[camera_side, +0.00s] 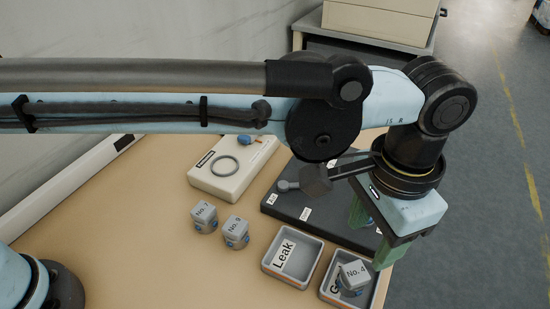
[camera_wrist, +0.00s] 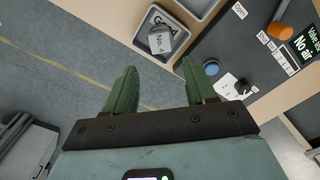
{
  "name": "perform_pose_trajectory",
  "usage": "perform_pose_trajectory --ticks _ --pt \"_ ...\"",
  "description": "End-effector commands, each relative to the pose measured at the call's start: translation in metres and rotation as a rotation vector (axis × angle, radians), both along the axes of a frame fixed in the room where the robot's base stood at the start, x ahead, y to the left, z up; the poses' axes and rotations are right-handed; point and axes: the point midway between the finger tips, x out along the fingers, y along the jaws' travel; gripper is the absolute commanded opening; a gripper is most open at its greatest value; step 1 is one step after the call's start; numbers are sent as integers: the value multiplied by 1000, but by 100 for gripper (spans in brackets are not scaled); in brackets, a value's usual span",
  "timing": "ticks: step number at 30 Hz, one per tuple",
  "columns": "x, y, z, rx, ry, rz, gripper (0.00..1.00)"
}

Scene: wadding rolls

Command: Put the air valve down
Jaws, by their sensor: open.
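The air valve labelled No. 4 (camera_side: 353,277) is a grey block with a blue part low on it. It sits in the grey tray (camera_side: 328,291) whose label is partly covered by the valve and reads as Good in the wrist view. My gripper (camera_side: 373,235) is open and empty, its green fingers above and behind the tray in the side view. In the wrist view the valve (camera_wrist: 160,40) lies beyond the fingertips, apart from them. The valve looks slightly tilted in the tray; I cannot tell exactly how it rests.
The Leak tray (camera_side: 268,266) is empty beside it. Valves No. 7 (camera_side: 204,217) and No. 9 (camera_side: 236,232) stand on the table. A dark test panel (camera_side: 325,222) with an orange handle (camera_wrist: 279,31) and a white box (camera_side: 207,180) with a ring are behind.

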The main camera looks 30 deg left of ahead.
Motion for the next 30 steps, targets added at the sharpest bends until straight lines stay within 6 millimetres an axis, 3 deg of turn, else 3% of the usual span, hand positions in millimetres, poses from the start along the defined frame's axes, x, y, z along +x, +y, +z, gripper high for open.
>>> perform_pose_trajectory --ticks 5,8,12,18,23,30 --pt "8 12 12 -11 -8 22 56" --pt "25 39 23 -39 -30 71 56" --pt "52 99 41 -94 -83 171 56" --pt "69 192 56 -165 -182 319 56" --pt "64 264 57 -206 -271 436 56" --pt "35 357 38 -241 -423 606 56"
